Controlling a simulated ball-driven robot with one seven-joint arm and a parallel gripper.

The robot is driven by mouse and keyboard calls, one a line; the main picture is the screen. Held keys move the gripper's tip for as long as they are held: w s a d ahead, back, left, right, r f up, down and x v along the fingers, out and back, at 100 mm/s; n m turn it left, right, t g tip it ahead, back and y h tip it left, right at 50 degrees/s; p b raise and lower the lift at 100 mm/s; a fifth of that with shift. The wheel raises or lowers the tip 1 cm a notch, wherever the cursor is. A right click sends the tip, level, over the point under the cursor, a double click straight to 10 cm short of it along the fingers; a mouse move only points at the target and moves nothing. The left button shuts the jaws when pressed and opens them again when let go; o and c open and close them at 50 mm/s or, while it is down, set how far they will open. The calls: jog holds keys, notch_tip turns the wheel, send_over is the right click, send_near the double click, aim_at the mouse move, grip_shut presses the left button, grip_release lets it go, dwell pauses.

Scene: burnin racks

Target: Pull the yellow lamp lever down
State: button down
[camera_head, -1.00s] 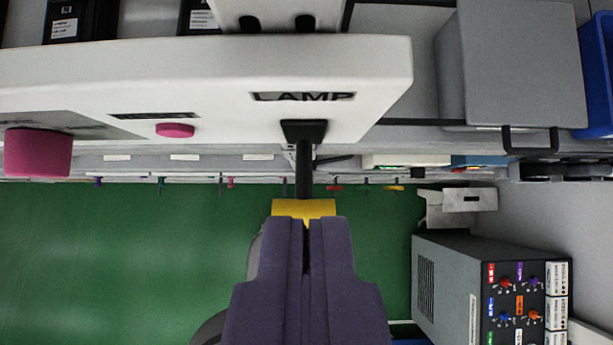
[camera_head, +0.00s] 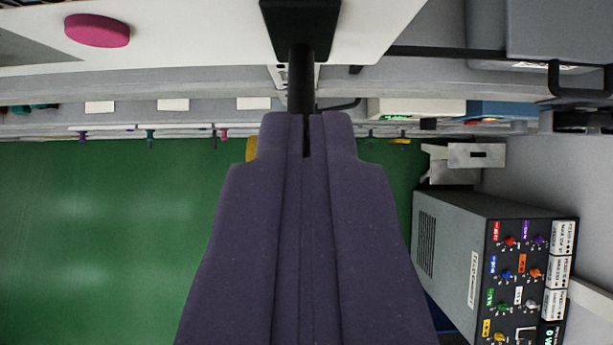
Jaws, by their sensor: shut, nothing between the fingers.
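The lamp lever's black mount (camera_head: 300,28) sits on the white panel (camera_head: 200,30) at the top middle. Its black shaft (camera_head: 301,80) runs down in the picture to my gripper (camera_head: 306,118). My gripper is shut and empty, and its purple fingers fill the lower middle. The lever's yellow end (camera_head: 251,149) is nearly all hidden behind the fingers; a yellow sliver shows at their left side. The fingertips overlap the lower end of the shaft in the picture. Whether they touch the lever cannot be told.
A pink knob (camera_head: 97,30) stands on the white panel at the upper left. A grey instrument box (camera_head: 450,240) with coloured knobs stands at the lower right. A shelf edge with several small coloured hooks runs across the middle. Open green surface (camera_head: 100,230) lies at the lower left.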

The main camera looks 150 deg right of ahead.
jog(key=shift+s+d+f+t+b, duration=0.2)
jog(key=shift+f+t+b, duration=0.2)
jog(key=shift+b, duration=0.6)
jog(key=shift+y+b, duration=0.3)
jog(key=shift+b, duration=0.1)
